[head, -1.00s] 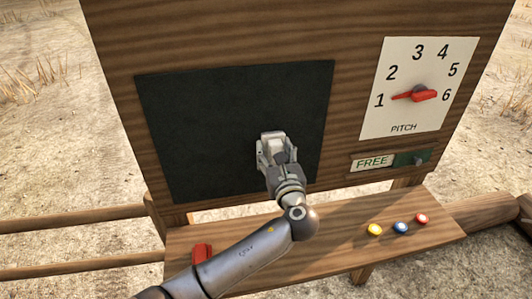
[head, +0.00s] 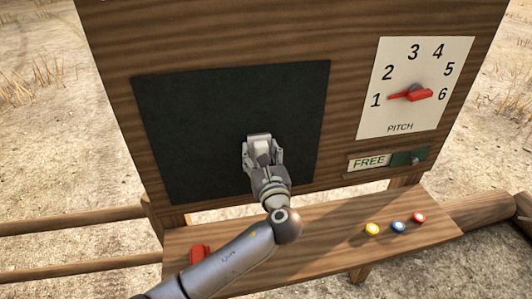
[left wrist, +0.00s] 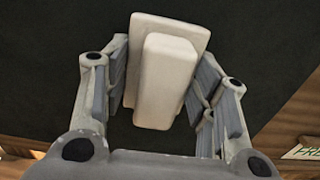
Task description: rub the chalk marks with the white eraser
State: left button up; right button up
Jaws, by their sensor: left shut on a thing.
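The white eraser (left wrist: 168,75) is a pale block with a raised grip, seen large in the left wrist view and small in the head view (head: 259,142). My left gripper (head: 262,152) is shut on its grip, with a finger on either side in the left wrist view (left wrist: 160,85). The eraser is at the dark chalkboard (head: 200,115), in the lower right part of it. I cannot tell whether its face touches the board. No chalk marks show on the visible board; the gripper and eraser hide a part of it. My right gripper is not in view.
A pitch dial (head: 408,95) with a red pointer and a FREE sign (head: 369,162) are right of the board. The wooden shelf (head: 330,243) below bears yellow, blue and red buttons (head: 398,227) and a red object (head: 200,255) at left. Wooden rails (head: 75,220) run left.

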aim_at(209, 153)
pick_arm(q)
jog(key=shift+s+a, duration=0.4)
jog(key=shift+a, duration=0.9)
jog(key=shift+s+a, duration=0.35)
jog(key=shift+a, duration=1)
jog(key=shift+s+a, duration=0.4)
jog(key=shift+a, duration=0.9)
jog(key=shift+s+a, duration=0.2)
jog(key=shift+a, duration=0.6)
jog(key=shift+s+a, duration=0.25)
jog(key=shift+a, duration=0.55)
jog(key=shift+s+a, duration=0.2)
jog(key=shift+a, duration=0.6)
jog(key=shift+d, duration=0.1)
jog(key=shift+s+d+f, duration=0.1)
jog(key=shift+s+d, duration=0.1)
jog(key=shift+s, duration=0.45)
jog(key=shift+v, duration=2.25)
jog(key=v, duration=0.3)
